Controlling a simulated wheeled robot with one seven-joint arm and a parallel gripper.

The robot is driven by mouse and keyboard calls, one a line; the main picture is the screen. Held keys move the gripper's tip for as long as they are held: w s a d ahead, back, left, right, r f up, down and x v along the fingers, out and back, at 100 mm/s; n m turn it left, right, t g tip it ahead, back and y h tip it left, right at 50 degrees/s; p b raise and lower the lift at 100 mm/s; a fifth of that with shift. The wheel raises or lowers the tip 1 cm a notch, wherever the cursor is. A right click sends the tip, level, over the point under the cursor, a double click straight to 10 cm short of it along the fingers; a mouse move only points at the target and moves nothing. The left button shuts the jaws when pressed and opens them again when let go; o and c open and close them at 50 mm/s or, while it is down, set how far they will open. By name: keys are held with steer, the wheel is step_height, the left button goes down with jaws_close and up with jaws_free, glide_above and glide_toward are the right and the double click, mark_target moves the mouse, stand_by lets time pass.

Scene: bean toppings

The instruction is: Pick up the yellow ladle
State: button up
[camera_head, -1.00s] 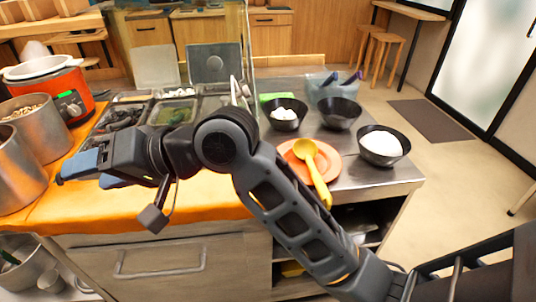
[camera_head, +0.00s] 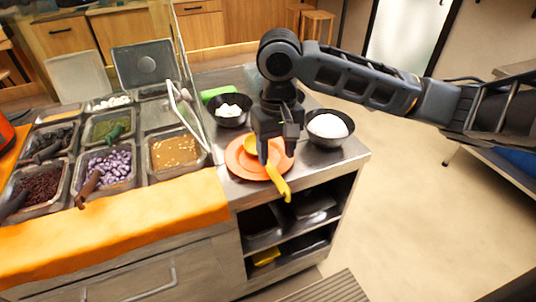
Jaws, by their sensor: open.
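The yellow ladle (camera_head: 279,183) lies on an orange plate (camera_head: 238,162) near the counter's right end. Its handle points toward the front edge of the counter, and its bowl is partly hidden behind my gripper. My gripper (camera_head: 276,156) points down over the ladle, with its fingers apart on either side of the ladle's upper part. I cannot tell whether a finger touches the ladle.
A black bowl with white food (camera_head: 328,126) stands right of the plate, and another black bowl (camera_head: 231,118) stands behind it to the left. Topping trays (camera_head: 107,167) fill the counter's left side. An orange cloth (camera_head: 140,222) covers the front left.

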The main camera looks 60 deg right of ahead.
mark_target(276, 174)
steer(key=shift+s+a+f+p, duration=0.1)
steer(key=shift+f+p, duration=0.1)
steer(key=shift+f, duration=1.7)
steer(key=shift+a+f+p, duration=0.1)
steer(key=shift+f+p, duration=0.05)
steer(key=shift+f, duration=1.75)
jaws_close()
